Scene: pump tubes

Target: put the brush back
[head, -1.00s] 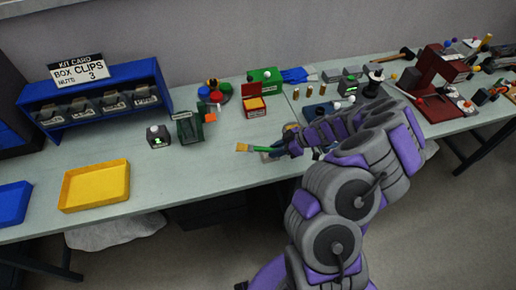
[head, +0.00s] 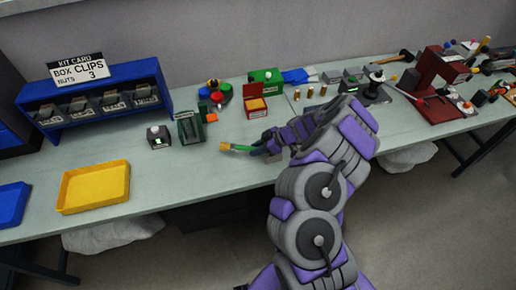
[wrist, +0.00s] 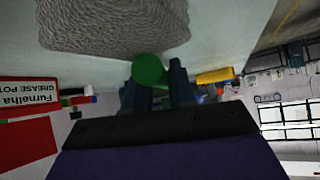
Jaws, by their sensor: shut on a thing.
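The brush (head: 240,148) has a green handle and yellowish bristles. In the head view it lies roughly level, bristle end pointing left, over the middle of the bench. My gripper (head: 263,147) is at its right end, shut on the handle. In the wrist view the round green handle (wrist: 149,70) shows between the dark fingers of my gripper (wrist: 155,88). Part of the handle is hidden by the fingers. I cannot tell the exact gap between brush and bench.
A dark green holder (head: 190,130) and a small device with a lit green display (head: 158,136) stand left of the brush. Behind it is a red box (head: 257,104). A yellow tray (head: 94,206) lies at the front left. The bench (head: 215,185) in front is clear.

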